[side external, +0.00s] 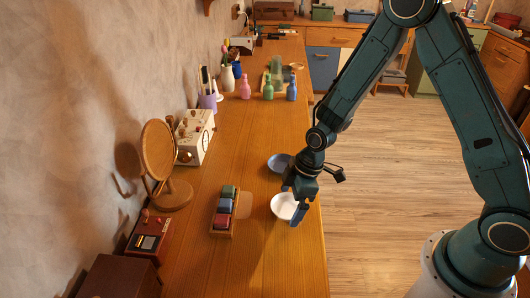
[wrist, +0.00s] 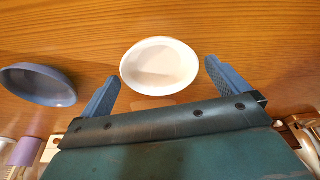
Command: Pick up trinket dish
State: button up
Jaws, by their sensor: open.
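A white, shallow round dish (side external: 281,208) sits on the wooden counter near its right edge. A blue-grey dish (side external: 278,162) sits farther back along the counter. The frames do not show for sure which of the two is the trinket dish. My gripper (side external: 294,207) is over the white dish, open and pointing down, and hides part of it. In the wrist view the white dish (wrist: 160,66) shows empty between my gripper's spread blue fingers (wrist: 161,72). The blue-grey dish (wrist: 38,85) lies outside the left finger. I cannot tell the exact height of the fingertips above the counter.
A wooden tray (side external: 222,233) with colored blocks stands left of the white dish. A round wooden stand mirror (side external: 160,150), a cream box (side external: 195,137) and several small bottles (side external: 268,88) stand farther left and back.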

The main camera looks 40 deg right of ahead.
aim_at(289, 209)
jog(key=shift+a+f, duration=0.15)
jog(key=shift+f, duration=0.35)
jog(key=c, duration=0.9)
jog(key=shift+w+r, duration=0.1)
jog(key=shift+r, duration=0.05)
jog(key=shift+c, duration=0.2)
notch_tip(289, 209, up, 20)
dwell(0.4)
jog(key=shift+f, duration=0.2)
